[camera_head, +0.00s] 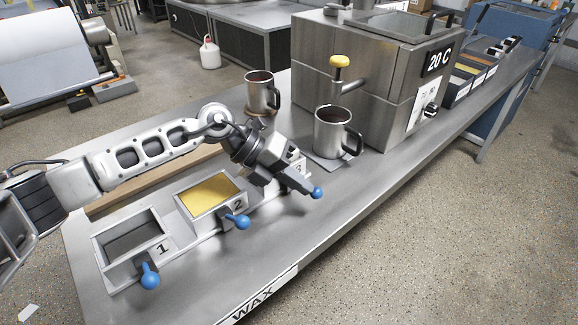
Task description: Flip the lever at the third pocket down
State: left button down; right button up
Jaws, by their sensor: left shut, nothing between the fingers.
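A row of pockets sits on the metal table. Pocket 1 (133,236) looks empty and grey, and pocket 2 (208,192) holds yellow material. Each has a lever with a blue knob: the first lever's knob (150,276), the second lever's knob (237,220) and the third lever's knob (317,193). My left gripper (306,187) is shut and empty, right at the third lever's knob; I cannot tell whether they touch. The arm and gripper hide most of the third pocket and its lever; part of its number label (299,166) shows. My right gripper is out of view.
Two metal mugs stand behind the pockets, one at the back (262,93) and one nearer (336,131). A steel machine (375,75) with a "20 C" label and a yellow-knobbed valve (340,62) stands beyond. The table front right of the third lever is clear.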

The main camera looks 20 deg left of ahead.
pick_arm(q)
jog(key=shift+s+d+f, duration=0.35)
jog(key=shift+s+f, duration=0.1)
jog(key=shift+f, duration=0.25)
jog(key=shift+w+a+r, duration=0.25)
jog(key=shift+w+a, duration=0.3)
jog(key=shift+a, duration=0.1)
jog(key=shift+a+r, duration=0.15)
jog(key=shift+a, duration=0.1)
jog(key=r+v, duration=0.1)
jog(key=v, duration=1.2)
jog(key=shift+r+b, duration=0.15)
jog(key=shift+b, duration=0.15)
jog(key=shift+s+d, duration=0.1)
jog(key=shift+d, duration=0.05)
